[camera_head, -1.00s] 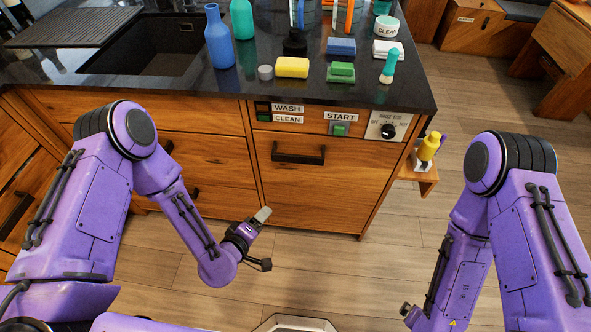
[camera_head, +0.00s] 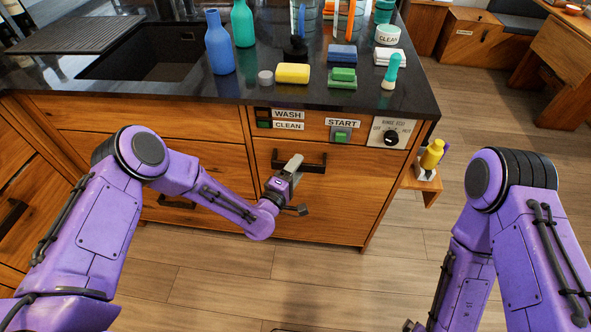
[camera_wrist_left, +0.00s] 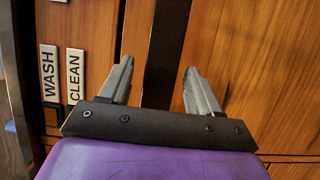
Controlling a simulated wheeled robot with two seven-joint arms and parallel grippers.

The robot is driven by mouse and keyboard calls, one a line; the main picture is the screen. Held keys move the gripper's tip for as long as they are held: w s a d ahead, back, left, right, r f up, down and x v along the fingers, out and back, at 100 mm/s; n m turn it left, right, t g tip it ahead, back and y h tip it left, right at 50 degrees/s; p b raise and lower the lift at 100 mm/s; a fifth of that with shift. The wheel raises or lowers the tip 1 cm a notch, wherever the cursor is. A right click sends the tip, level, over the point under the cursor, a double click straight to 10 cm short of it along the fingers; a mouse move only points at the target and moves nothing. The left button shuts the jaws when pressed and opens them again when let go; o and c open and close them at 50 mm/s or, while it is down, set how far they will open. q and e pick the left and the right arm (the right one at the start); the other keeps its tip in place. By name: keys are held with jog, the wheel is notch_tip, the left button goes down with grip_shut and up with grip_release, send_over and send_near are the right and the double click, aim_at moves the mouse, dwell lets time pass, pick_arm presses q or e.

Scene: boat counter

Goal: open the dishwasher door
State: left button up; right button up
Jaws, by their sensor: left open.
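The dishwasher door (camera_head: 350,195) is a wooden front panel under the counter, and it is shut. Its dark bar handle (camera_head: 315,168) runs across the upper part of the panel. My left gripper (camera_head: 294,161) is open in front of the handle and covers its middle in the head view. In the left wrist view the gripper (camera_wrist_left: 159,68) has its two grey fingers apart, with the dark handle (camera_wrist_left: 167,45) showing between them. I cannot tell whether they touch. Only a small piece at the end of my right arm (camera_head: 410,326) shows at the bottom edge.
Above the door are the WASH and CLEAN labels (camera_head: 289,120), a START button (camera_head: 341,136) and a dial (camera_head: 390,136). The counter (camera_head: 300,97) holds bottles, sponges and a brush. A small shelf with a yellow bottle (camera_head: 432,154) juts out right of the door. The floor in front is clear.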

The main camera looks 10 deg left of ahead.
pick_arm(q)
grip_shut()
jog(key=s+f+b, duration=0.2)
jog(key=s+f, duration=0.3)
jog(key=s, duration=0.6)
jog(key=s+f+b, duration=0.1)
jog(key=s+f, duration=0.4)
jog(key=s, duration=0.6)
jog(key=s+f+b, duration=0.2)
jog(key=s+f, duration=0.3)
jog(key=s, duration=0.6)
jog(key=shift+s+a+f+b, duration=0.15)
jog(key=shift+a+f+b, duration=0.05)
jog(key=shift+f+b, duration=0.15)
jog(key=shift+c, duration=1.9)
grip_release()
jog(key=o, duration=0.4)
jog(key=shift+w+d, duration=0.1)
jog(key=shift+w, duration=0.15)
